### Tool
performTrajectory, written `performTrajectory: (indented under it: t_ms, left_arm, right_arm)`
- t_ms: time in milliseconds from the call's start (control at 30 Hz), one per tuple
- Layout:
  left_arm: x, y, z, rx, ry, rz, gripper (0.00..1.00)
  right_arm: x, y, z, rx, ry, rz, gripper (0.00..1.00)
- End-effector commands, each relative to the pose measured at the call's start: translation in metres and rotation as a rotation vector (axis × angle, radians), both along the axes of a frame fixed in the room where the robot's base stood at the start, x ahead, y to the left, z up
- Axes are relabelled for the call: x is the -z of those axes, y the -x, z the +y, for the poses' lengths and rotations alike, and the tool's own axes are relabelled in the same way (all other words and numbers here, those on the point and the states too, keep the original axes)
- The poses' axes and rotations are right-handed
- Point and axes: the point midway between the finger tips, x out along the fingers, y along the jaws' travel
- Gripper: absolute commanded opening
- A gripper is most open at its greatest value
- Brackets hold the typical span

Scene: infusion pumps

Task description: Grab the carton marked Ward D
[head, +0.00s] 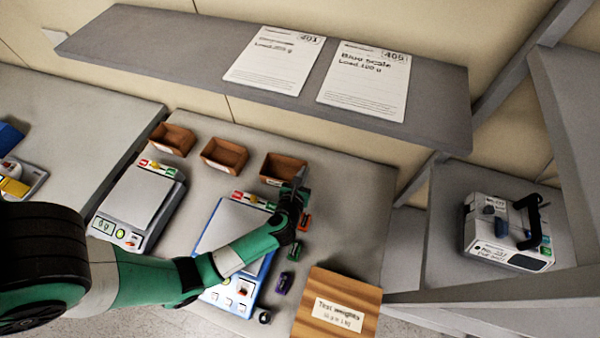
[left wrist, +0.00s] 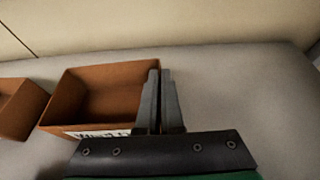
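Three brown open cartons stand in a row at the back of the table: left (head: 172,139), middle (head: 224,156), right (head: 282,168). Their labels are too small to read in the head view. My left gripper (head: 298,180) is at the right side of the right carton. In the left wrist view that carton (left wrist: 95,95) is empty and its white label (left wrist: 98,133) is partly hidden and not readable. The left gripper's fingers (left wrist: 161,72) are close together over its right wall, with a narrow gap; whether they pinch the wall is hidden. My right gripper is not in view.
A grey scale (head: 140,198) and a blue-framed scale (head: 232,225) stand in front of the cartons. A wooden test-weights box (head: 336,308) is at the front right. A shelf (head: 270,75) overhangs the back. A pump (head: 507,233) sits at right.

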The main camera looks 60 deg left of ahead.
Motion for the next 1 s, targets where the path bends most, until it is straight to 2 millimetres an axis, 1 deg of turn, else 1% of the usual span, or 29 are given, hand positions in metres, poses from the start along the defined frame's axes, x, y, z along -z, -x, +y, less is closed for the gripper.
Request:
performTrajectory:
  t_ms: [33, 133, 167, 300, 367, 400, 500, 600, 700, 800, 1000]
  left_arm:
    - [-0.011, 0.0, 0.0, 0.0, 0.0, -0.001, 0.0]
    - [-0.031, 0.0, 0.0, -0.002, 0.0, -0.002, 0.0]
    - [-0.035, 0.004, -0.006, 0.003, 0.0, -0.002, 0.0]
    - [-0.075, 0.025, -0.03, 0.006, 0.0, -0.002, 0.0]
    - [-0.09, 0.034, -0.04, 0.006, 0.0, -0.002, 0.0]
    - [-0.092, 0.042, -0.05, 0.01, -0.001, 0.001, 0.0]
    - [-0.102, 0.061, -0.071, 0.01, 0.0, 0.0, 0.0]
    - [-0.111, 0.076, -0.086, 0.007, 0.001, -0.001, 0.0]
    - [-0.117, 0.085, -0.097, 0.006, -0.001, 0.0, 0.0]
    - [-0.12, 0.092, -0.102, 0.001, 0.0, 0.0, 0.0]
    - [-0.123, 0.094, -0.104, -0.002, 0.0, 0.0, 0.0]
  right_arm:
    - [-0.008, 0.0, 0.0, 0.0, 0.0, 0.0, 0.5]
    - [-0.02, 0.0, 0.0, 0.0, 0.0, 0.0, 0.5]
    - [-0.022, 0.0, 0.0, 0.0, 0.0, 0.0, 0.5]
    - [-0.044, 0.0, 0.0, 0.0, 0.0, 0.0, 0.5]
    - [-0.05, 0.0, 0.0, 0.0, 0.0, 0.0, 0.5]
    - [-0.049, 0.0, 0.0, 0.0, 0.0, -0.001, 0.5]
    - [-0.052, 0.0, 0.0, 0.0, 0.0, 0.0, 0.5]
    - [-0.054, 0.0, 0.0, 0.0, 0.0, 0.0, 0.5]
    - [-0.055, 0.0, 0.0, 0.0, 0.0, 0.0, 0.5]
    - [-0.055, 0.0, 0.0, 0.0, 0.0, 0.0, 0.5]
    - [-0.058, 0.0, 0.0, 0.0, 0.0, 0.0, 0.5]
